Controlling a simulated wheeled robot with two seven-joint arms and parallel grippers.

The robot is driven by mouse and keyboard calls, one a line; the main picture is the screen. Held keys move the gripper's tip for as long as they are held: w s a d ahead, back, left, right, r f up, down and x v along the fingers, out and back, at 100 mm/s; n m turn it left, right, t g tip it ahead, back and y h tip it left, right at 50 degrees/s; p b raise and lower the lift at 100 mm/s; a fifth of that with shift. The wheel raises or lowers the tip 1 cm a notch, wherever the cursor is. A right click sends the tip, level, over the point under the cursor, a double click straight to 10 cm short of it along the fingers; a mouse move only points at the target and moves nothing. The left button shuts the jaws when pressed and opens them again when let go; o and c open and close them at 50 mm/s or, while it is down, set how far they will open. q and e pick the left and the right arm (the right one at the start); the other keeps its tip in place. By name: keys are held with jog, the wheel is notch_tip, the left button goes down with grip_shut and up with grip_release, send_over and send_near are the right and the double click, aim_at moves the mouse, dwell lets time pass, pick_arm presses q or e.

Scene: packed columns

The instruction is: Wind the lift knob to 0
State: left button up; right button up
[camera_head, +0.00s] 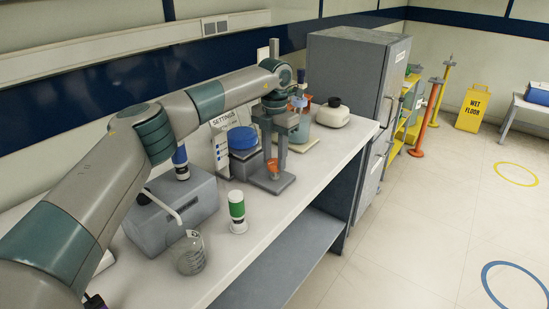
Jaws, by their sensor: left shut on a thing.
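A grey device with a flat dark base (268,181) stands on the bench in the middle of the camera_head view. A small orange knob (272,168) shows low on it, seemingly the lift knob. My left arm reaches in from the left, and my left gripper (274,156) points down over this device. It is shut, seemingly on the orange knob; the grey fingers and grey device blend, so the contact is not clear. The knob's scale and reading are too small to make out. My right gripper is not in view.
A blue-topped device (242,139) and a SETTINGS card (221,146) stand just left. A green-and-white bottle (237,212), a glass beaker (190,257) and a grey box (174,211) are nearer. A white rounded vessel (333,113) and grey cabinet (345,75) stand behind. The front right of the bench is clear.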

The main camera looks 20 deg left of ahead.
pick_arm(q)
jog(key=n, duration=0.3)
jog(key=shift+r+n, duration=0.1)
jog(key=shift+n, duration=0.3)
jog(key=n, duration=0.3)
jog(key=shift+b, duration=0.4)
jog(key=n, duration=0.4)
jog(key=shift+n, duration=0.7)
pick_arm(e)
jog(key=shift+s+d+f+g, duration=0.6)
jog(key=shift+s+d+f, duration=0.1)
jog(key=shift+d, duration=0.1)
pick_arm(q)
jog(key=shift+n, duration=0.3)
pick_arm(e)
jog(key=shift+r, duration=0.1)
pick_arm(q)
jog(key=o, duration=1.1)
jog(key=shift+c, duration=0.2)
